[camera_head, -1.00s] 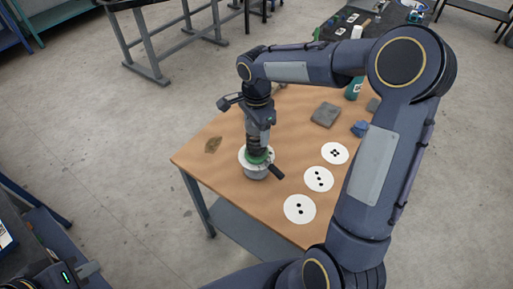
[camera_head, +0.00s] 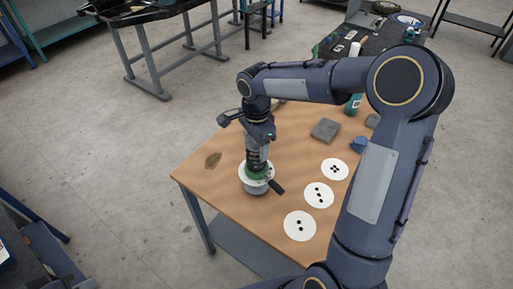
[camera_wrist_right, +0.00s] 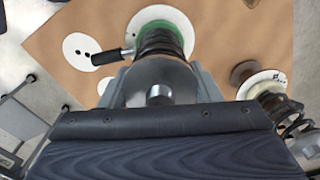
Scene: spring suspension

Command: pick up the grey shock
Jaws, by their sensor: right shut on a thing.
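In the head view my right gripper (camera_head: 258,138) points down over the wooden table, shut on the upper end of the grey shock (camera_head: 257,157). The shock is upright, with dark coils above a green ring (camera_head: 258,171) on a round white base (camera_head: 254,186). In the right wrist view the shock's grey body (camera_wrist_right: 163,72) lies between the fingers, with dark coils (camera_wrist_right: 160,40) beyond. The shock's lower end looks seated at the green ring; I see no gap. My left gripper is out of view.
A dark handle (camera_head: 277,187) sticks out from the base. White discs with black dots (camera_head: 300,226) lie on the table (camera_head: 228,203). A grey block (camera_head: 325,129) and blue lump (camera_head: 359,145) lie farther back. Another coil spring (camera_wrist_right: 290,118) shows in the right wrist view.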

